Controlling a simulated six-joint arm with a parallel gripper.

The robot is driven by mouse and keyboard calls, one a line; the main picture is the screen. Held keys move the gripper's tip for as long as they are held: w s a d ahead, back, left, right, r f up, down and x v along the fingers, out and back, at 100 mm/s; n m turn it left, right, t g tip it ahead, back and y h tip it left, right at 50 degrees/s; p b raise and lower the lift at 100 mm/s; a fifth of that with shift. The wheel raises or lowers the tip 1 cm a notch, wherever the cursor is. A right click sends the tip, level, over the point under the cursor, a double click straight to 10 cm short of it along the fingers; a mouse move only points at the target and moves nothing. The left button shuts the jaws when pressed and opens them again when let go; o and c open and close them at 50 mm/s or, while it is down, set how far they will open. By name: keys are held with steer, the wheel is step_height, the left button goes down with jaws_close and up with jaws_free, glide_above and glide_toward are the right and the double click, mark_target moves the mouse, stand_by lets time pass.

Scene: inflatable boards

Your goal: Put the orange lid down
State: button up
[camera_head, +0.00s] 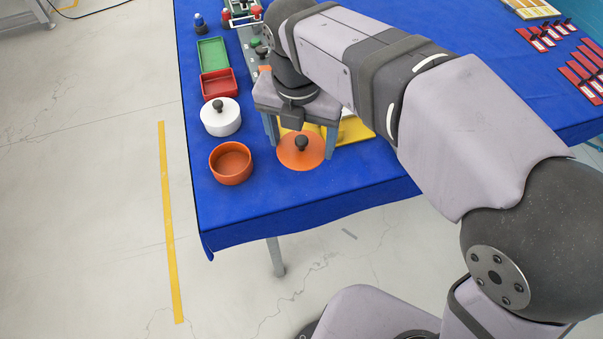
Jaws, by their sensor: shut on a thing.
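The orange lid (290,158) is a flat disc with a dark knob, at the front of the blue table. My gripper (301,144) is above it, pointing down, with one grey finger at each side of the lid. It is shut on the lid, with the fingers wide apart at its edges. I cannot tell whether the lid touches the cloth or is held just above it. The open orange pot (231,164) stands to the left of the lid, apart from it, and is empty.
A white lidded pot (221,118), a red tray (218,84) and a green tray (213,54) line the table's left side. A yellow item (356,130) lies behind the lid, partly hidden. Blue cloth (262,204) is bare in front, up to the table edge.

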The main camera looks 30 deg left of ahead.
mark_target(302, 177)
steer(key=shift+f, duration=4.9)
steer(key=shift+f, duration=0.1)
steer(key=o, duration=1)
steer(key=r, duration=0.4)
steer(key=s+r, duration=0.1)
steer(key=r, duration=0.7)
steer(key=shift+s+d+r, duration=0.1)
steer(key=shift+s+d, duration=0.05)
steer(key=shift+s, duration=0.05)
